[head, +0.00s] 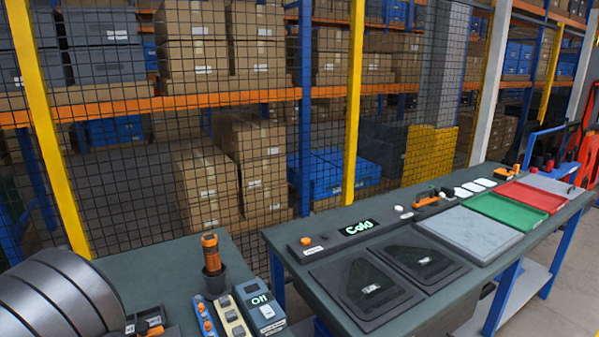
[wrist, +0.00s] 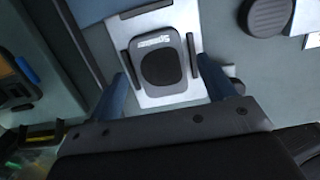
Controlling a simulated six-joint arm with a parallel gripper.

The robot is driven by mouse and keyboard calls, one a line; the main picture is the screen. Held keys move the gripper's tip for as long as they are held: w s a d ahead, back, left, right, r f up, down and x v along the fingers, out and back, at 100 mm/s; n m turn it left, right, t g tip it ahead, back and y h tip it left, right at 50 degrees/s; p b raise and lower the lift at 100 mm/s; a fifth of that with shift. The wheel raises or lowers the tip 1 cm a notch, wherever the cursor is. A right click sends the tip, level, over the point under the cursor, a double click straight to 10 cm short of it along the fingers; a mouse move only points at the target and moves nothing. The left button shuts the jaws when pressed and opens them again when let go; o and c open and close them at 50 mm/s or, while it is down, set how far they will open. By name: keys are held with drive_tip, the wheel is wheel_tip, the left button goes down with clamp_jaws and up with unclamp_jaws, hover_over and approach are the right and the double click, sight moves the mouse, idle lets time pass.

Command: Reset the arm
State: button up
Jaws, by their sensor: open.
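My gripper (wrist: 168,82) shows in the wrist view with its two blue-grey fingers spread apart and nothing between them. Beyond the fingers is a pale plate (wrist: 128,33) carrying a dark rounded pad (wrist: 163,67) with small lettering that I cannot read surely. Dark bars flank the pad. I cannot tell the height of the fingers above the plate. The gripper cannot be made out in the head view.
In the head view, an orange-handled tool (head: 210,252) stands in a dark cup near a lit control box (head: 262,306). The right bench holds two dark triangular panels (head: 366,287), a grey mat (head: 468,233), a green tray (head: 549,213) and a red tray (head: 559,199). Mesh fencing (head: 110,185) stands behind.

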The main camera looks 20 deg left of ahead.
drive_tip(key=shift+f, duration=0.1)
